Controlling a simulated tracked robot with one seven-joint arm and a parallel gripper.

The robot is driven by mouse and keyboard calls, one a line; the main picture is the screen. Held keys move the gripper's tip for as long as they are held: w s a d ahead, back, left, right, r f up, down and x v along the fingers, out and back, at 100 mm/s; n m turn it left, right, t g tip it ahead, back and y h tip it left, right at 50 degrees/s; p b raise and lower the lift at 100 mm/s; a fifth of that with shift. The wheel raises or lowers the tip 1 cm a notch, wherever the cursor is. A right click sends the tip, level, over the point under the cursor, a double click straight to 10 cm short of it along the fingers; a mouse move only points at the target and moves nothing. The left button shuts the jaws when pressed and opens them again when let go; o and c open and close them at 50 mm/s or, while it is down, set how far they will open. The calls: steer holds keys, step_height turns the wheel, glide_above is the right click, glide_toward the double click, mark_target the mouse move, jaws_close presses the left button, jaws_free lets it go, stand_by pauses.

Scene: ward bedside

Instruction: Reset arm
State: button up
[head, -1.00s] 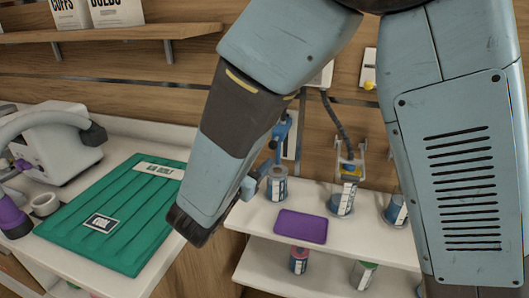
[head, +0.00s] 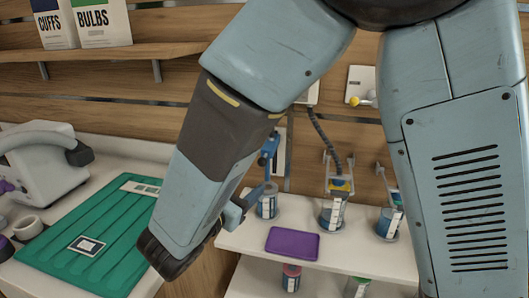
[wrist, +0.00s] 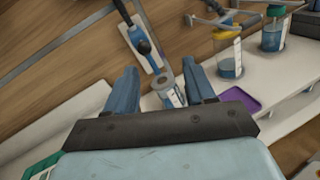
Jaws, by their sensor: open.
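My arm fills the middle and right of the head view, with its forearm sloping down to the left. My gripper (head: 238,208) shows only in part beside the forearm, in front of the white shelf. In the wrist view both blue fingers of my gripper (wrist: 161,87) stand wide apart, with nothing held between them. A clear canister with a label (wrist: 172,97) shows behind the gap between the fingers, below a blue wall fitting (wrist: 140,40). Whether the fingers are near that canister is hard to tell.
A purple tray (head: 292,243) and labelled canisters (head: 333,214) stand on the white shelf (head: 345,254). More canisters (head: 291,278) stand below. A green mat (head: 112,232) and a white device (head: 40,160) are on the left counter. Boxes (head: 102,22) stand on the upper shelf.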

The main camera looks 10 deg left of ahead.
steer(key=d+r+m+g+h, duration=0.3)
steer(key=d+m+g, duration=1)
steer(key=d, duration=1.3)
steer(key=s+d+r+m+t+y, duration=0.2)
steer(key=s+d+r+m+y, duration=0.4)
steer(key=m+y, duration=0.4)
steer(key=shift+s+d+r+m+t, duration=0.45)
steer(key=shift+d+m, duration=0.95)
steer(key=shift+m, duration=1.4)
steer(key=shift+f, duration=0.1)
